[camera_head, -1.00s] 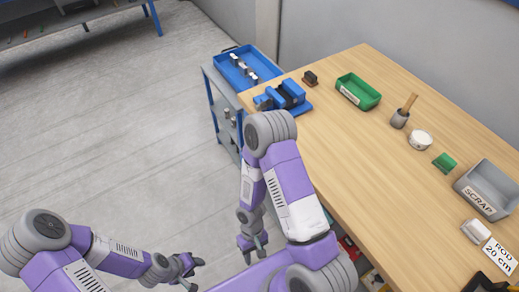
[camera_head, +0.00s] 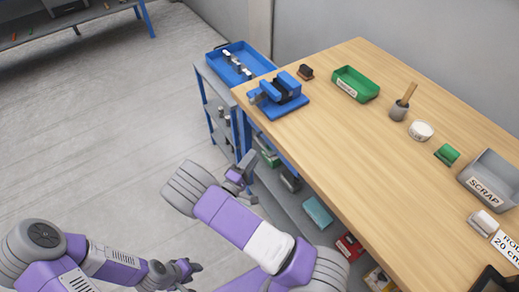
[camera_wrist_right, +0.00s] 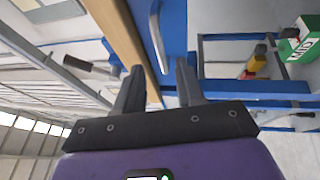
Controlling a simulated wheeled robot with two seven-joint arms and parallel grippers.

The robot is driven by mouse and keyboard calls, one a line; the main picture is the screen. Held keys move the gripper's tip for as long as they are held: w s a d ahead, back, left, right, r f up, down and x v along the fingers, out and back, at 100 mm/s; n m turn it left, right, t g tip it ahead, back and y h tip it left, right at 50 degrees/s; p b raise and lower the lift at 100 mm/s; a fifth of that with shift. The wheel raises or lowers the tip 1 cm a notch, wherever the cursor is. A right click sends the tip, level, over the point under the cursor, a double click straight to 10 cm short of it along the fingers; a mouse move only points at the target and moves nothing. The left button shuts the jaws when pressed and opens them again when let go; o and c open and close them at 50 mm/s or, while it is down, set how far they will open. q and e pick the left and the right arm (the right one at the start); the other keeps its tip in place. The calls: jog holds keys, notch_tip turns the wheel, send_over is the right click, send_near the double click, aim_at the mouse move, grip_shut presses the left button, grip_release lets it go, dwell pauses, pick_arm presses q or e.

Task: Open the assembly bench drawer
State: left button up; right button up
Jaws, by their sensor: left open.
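The assembly bench (camera_head: 345,140) has a pale wooden top. In the right wrist view a blue drawer front (camera_wrist_right: 174,25) lies beside the wooden bench edge (camera_wrist_right: 118,35), with a curved silver handle (camera_wrist_right: 157,42) on it. The drawer looks flush with the bench. My right gripper (camera_head: 246,174) is beside the bench's front side, below the top. In the wrist view its fingers (camera_wrist_right: 159,85) are apart and empty, with the handle ahead of the gap, not between them. My left gripper (camera_head: 192,270) is open and empty, low over the floor at lower left.
On the bench are a blue vise (camera_head: 280,98), a green bin (camera_head: 355,84) and a grey scrap bin (camera_head: 490,178). A shelf below holds a teal box (camera_head: 317,211) and a red box (camera_head: 349,246). A cart with a blue tray (camera_head: 240,65) stands at the far end.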

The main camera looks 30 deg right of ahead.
jog(key=x, duration=0.5)
jog(key=shift+d+b, duration=0.1)
jog(key=shift+b, duration=0.2)
grip_shut()
